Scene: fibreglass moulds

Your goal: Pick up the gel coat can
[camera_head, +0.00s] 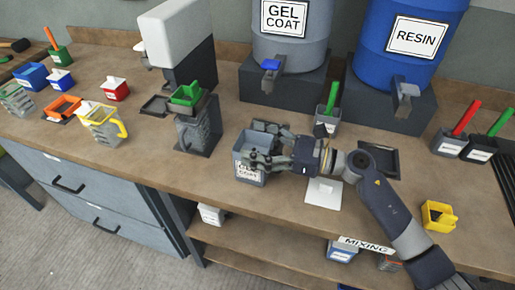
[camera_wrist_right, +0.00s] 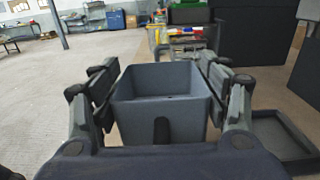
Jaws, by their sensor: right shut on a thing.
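The gel coat can (camera_head: 250,172) is a grey, square, open-topped container with a white label, near the front edge of the workbench. My right gripper (camera_head: 258,150) reaches it from the right and is shut on it, with fingers on opposite sides. In the right wrist view the can (camera_wrist_right: 162,115) is upright between the two fingers (camera_wrist_right: 162,90), and its inside looks empty. I cannot tell whether its base touches the bench. My left gripper does not show.
A grey GEL COAT drum (camera_head: 290,50) and a blue RESIN drum (camera_head: 407,45) stand behind on dark blocks. A grey holder with a green tub (camera_head: 187,95) is left of the can. A white plate (camera_head: 323,194) lies beneath my right arm. A yellow container (camera_head: 437,214) is at right.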

